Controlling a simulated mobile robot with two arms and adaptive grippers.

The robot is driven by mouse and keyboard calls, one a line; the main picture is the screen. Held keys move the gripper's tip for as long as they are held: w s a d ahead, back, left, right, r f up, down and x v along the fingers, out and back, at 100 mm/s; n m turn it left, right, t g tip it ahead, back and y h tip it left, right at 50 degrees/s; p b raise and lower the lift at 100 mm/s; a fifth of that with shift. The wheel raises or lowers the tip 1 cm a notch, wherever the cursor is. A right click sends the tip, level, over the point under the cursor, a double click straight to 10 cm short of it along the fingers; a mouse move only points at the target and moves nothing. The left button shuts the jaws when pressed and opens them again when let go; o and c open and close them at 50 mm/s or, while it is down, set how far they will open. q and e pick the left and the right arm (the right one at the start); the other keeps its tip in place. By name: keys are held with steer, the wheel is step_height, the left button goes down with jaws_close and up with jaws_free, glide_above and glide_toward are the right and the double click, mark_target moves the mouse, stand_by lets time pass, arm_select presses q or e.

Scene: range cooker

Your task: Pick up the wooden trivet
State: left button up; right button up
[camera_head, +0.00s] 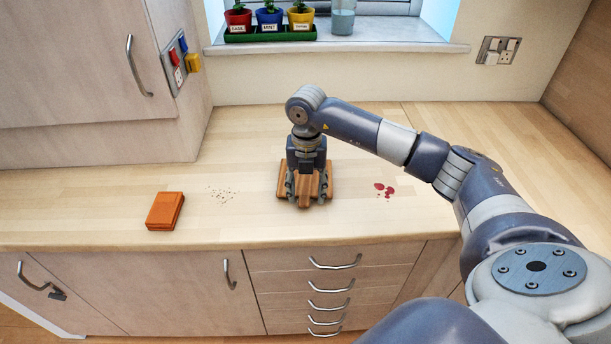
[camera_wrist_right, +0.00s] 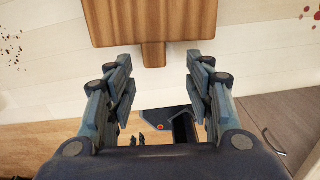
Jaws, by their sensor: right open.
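The wooden trivet (camera_head: 326,182) lies flat on the worktop in the middle of the head view, partly hidden by my right gripper (camera_head: 305,192). In the right wrist view the trivet (camera_wrist_right: 150,22) shows at the top, and its short handle (camera_wrist_right: 153,53) points toward my right gripper (camera_wrist_right: 157,65). The jaws are open with nothing between them. The fingertips stand on either side of the handle's line. I cannot tell how high they are above the worktop. My left gripper is not in view.
An orange-brown block (camera_head: 165,211) lies left on the worktop. Dark crumbs (camera_head: 221,194) lie between it and the trivet; red spots (camera_head: 384,189) lie to the right. Herb pots (camera_head: 269,19) in a green tray and a jar (camera_head: 343,17) stand on the sill. Drawer handles line the front.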

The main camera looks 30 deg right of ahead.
mark_target(304, 204)
steer(key=f+p, duration=0.1)
steer(key=f, duration=0.2)
steer(key=shift+a+f+p, duration=0.3)
steer(key=shift+a+p, duration=0.05)
steer(key=shift+f, duration=0.45)
jaws_close()
steer(key=shift+w+r, duration=0.1)
steer(key=shift+r, duration=0.05)
